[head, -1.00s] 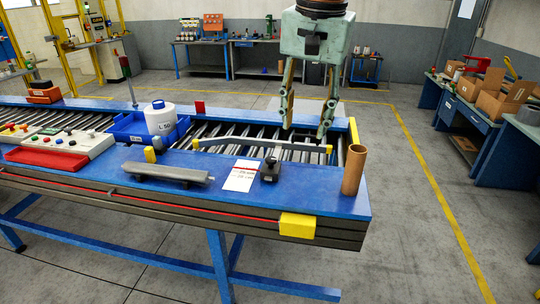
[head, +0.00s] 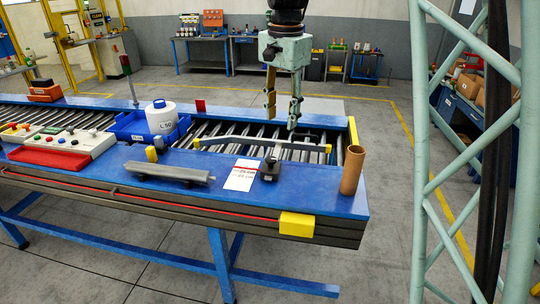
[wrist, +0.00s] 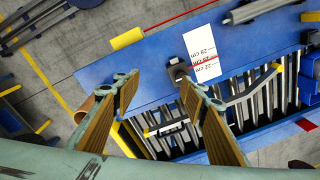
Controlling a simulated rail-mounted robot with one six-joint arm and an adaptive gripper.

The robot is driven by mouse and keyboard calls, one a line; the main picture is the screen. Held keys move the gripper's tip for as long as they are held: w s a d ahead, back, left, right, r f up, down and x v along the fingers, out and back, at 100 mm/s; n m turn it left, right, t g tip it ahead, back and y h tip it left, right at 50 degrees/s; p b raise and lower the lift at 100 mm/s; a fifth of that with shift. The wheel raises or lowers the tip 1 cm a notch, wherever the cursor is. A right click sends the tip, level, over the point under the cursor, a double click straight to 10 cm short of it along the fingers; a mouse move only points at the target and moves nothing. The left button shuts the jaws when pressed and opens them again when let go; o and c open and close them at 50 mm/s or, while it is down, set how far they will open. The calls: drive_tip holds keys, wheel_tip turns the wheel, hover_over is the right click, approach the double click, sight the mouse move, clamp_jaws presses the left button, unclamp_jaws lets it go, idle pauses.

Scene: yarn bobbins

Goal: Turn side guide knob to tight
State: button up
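The side guide knob (head: 269,168) is a small dark knob on a block on the blue table edge, beside a white scale card (head: 241,175). In the wrist view the knob (wrist: 178,70) shows just beyond my fingertips, next to the card (wrist: 202,54) with its cm marks and red line. The side guide (head: 262,142), a grey bar with yellow ends, lies over the rollers. My gripper (head: 281,114) hangs above the rollers, behind and above the knob. Its fingers are apart and empty, also in the wrist view (wrist: 157,84). The knob's turn position is too small to tell.
A cardboard tube (head: 352,170) stands upright at the table's right corner, right of the knob. A grey bar-shaped part (head: 169,173) lies left of the card. A white bobbin (head: 161,117) sits in a blue tray (head: 128,127) farther left. The air around the knob is clear.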

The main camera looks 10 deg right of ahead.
sight(271, 159)
drive_tip(key=w+f+m+p, duration=0.1)
drive_tip(key=w+f+m, duration=0.1)
drive_tip(key=w+f, duration=0.6)
drive_tip(key=w, duration=0.3)
drive_tip(key=shift+a+m+g+p, duration=0.3)
drive_tip(key=shift+a+m+g, duration=0.1)
drive_tip(key=shift+s+f, duration=0.1)
drive_tip(key=shift+f, duration=0.05)
drive_tip(key=shift+f, duration=6.8)
drive_tip(key=shift+c, duration=0.4)
drive_tip(key=c, duration=0.8)
